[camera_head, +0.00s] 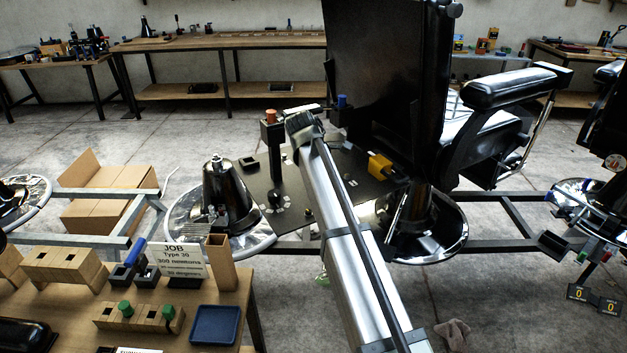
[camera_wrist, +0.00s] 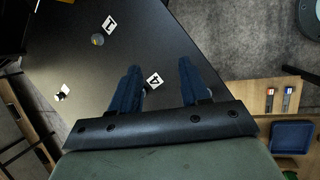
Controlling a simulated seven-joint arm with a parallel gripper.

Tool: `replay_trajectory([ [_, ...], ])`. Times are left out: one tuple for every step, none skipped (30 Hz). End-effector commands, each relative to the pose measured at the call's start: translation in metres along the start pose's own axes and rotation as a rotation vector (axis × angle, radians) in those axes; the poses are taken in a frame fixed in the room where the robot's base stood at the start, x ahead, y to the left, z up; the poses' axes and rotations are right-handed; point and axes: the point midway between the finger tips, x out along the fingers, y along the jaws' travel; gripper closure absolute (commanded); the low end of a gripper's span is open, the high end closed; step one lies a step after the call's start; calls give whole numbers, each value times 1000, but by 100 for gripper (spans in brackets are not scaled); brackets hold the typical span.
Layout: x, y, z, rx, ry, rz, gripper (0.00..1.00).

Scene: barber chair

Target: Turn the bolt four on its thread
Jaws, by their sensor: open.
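In the wrist view my gripper (camera_wrist: 159,64) is open, with two blue fingers spread over a dark plate (camera_wrist: 195,35). A white label marked 4 (camera_wrist: 154,80) lies on the plate between the fingers. Bolt four itself is not clearly visible; the left finger may hide part of it beside the label. A label marked 1 (camera_wrist: 109,24) lies farther up, with a small round yellowish bolt head (camera_wrist: 97,40) beside it. Nothing is seen held. In the head view the black plate (camera_head: 358,165) is partly covered by my arm, and my fingers cannot be made out.
A dark post with an orange top (camera_head: 271,117) and a yellow block (camera_head: 380,166) stand at the plate. A black chair back (camera_head: 385,75) rises close by on the right. A wooden table (camera_head: 75,318) with blocks and a blue tray (camera_head: 215,325) is at front left.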

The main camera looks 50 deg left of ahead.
Motion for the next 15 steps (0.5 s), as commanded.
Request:
replay_trajectory([
  [-10, 24, -6, -33, 43, -29, 54],
  [-15, 31, -8, -55, 70, -47, 54],
  [-21, 40, -10, -86, 109, -71, 54],
  [-25, 47, -12, -109, 138, -88, 54],
  [-30, 54, -14, -132, 167, -103, 54],
  [-37, 63, -16, -164, 206, -122, 54],
  [-43, 69, -17, -187, 235, -135, 54],
  [-48, 75, -18, -210, 262, -145, 54],
  [-54, 82, -19, -237, 294, -159, 54],
  [-57, 85, -19, -254, 316, -166, 54],
  [-61, 88, -20, -270, 333, -172, 54],
  [-64, 91, -20, -286, 353, -178, 54],
  [-66, 93, -20, -296, 364, -181, 54],
  [-68, 94, -20, -304, 374, -183, 54],
  [-68, 94, -21, -311, 381, -185, 54],
])
